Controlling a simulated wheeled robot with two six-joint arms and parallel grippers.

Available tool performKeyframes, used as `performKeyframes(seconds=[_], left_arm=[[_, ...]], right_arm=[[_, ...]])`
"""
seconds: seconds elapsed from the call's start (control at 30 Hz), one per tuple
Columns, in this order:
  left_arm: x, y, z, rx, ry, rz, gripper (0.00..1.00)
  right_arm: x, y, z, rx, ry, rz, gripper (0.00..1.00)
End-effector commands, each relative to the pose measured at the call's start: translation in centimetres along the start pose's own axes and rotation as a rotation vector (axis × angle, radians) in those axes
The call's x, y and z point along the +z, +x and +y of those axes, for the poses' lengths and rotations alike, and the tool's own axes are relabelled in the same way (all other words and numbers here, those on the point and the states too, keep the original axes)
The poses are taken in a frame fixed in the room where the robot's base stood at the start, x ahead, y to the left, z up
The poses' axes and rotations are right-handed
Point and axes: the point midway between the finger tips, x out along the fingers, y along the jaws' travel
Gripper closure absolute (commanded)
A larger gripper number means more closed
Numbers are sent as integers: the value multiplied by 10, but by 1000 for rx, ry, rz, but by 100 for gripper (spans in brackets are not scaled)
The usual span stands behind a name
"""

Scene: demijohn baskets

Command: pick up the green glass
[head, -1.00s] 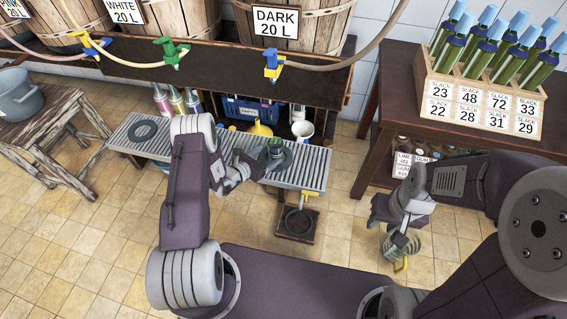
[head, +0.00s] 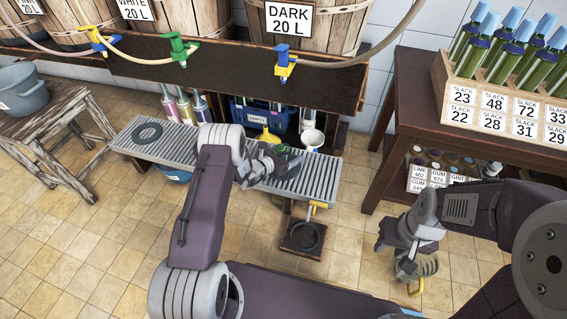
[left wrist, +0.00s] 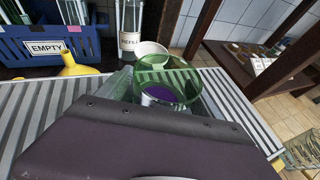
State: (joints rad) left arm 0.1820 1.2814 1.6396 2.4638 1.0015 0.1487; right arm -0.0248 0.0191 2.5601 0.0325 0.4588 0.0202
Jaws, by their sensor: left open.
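The green glass (left wrist: 180,84) is a see-through green vessel with a round open rim, standing on the slatted metal bench in the left wrist view. Something purple shows through its lower part. In the head view my left gripper (head: 280,166) is at the glass and mostly covers it. My left gripper is open; its dark body fills the bottom of the left wrist view and hides the glass's lower near side, so contact cannot be told. My right gripper (head: 408,258) points down at a wire basket (head: 424,266) with a yellow part; its fingers are unclear.
A dark table (head: 470,143) with a bottle crate (head: 500,105) stands at right.

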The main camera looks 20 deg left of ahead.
Motion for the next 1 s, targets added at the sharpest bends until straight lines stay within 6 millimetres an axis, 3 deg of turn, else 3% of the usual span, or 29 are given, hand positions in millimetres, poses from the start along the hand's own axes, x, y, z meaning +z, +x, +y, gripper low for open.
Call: performKeyframes(seconds=[0.07, 0.3, 0.33, 0.67, 1.0], left_arm=[[0, 0, 0, 0, 0, 0, 27], [0, -1, 0, 0, 0, 0, 94], [0, -1, 0, 0, 0, 0, 100], [4, -2, 0, 0, 0, -1, 100], [32, -14, 0, 0, 0, -1, 100]], right_arm=[[0, -1, 0, 0, 0, 0, 64], [0, -1, 0, 0, 0, 1, 64], [0, -1, 0, 0, 0, 0, 64], [0, -4, 0, 0, 0, 0, 64], [-3, -29, -1, 0, 0, 0, 64]])
